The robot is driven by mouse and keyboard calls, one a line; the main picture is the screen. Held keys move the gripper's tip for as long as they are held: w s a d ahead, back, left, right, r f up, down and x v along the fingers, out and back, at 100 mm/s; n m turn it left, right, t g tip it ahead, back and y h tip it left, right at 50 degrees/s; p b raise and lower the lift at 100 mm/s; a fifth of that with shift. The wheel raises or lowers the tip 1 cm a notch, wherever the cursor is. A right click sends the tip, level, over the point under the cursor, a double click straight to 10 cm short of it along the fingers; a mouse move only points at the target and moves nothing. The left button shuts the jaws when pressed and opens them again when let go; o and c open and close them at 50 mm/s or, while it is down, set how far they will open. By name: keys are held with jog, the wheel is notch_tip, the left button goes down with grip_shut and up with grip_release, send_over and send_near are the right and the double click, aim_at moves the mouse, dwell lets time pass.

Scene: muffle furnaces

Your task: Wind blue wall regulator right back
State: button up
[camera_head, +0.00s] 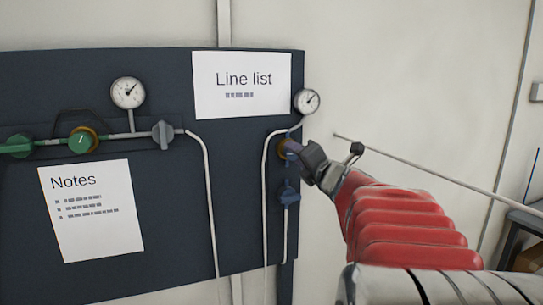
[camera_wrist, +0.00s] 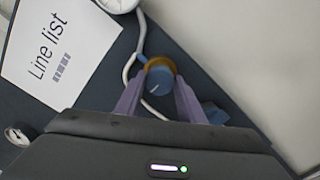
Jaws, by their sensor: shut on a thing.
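The blue wall regulator (camera_wrist: 159,80) has a round blue knob with a pale pointer line and a brass-coloured collar, in the wrist view. My gripper (camera_wrist: 160,92) is shut on this knob, one finger on each side. In the head view my gripper (camera_head: 296,150) reaches the regulator (camera_head: 284,150) from the right and hides most of it. A small round gauge (camera_head: 306,101) sits just above the regulator. A blue valve handle (camera_head: 288,195) is on the pipe below it.
The dark panel (camera_head: 150,210) carries a green regulator (camera_head: 83,140), a second gauge (camera_head: 128,92), a grey valve handle (camera_head: 163,134), a Line list sheet (camera_head: 242,85) and a Notes sheet (camera_head: 91,210). A thin rod (camera_head: 430,172) crosses the pale wall at right.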

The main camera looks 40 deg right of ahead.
jog(key=shift+f, duration=0.35)
jog(key=o, duration=1)
jog(key=shift+r, duration=0.2)
jog(key=shift+o, duration=0.2)
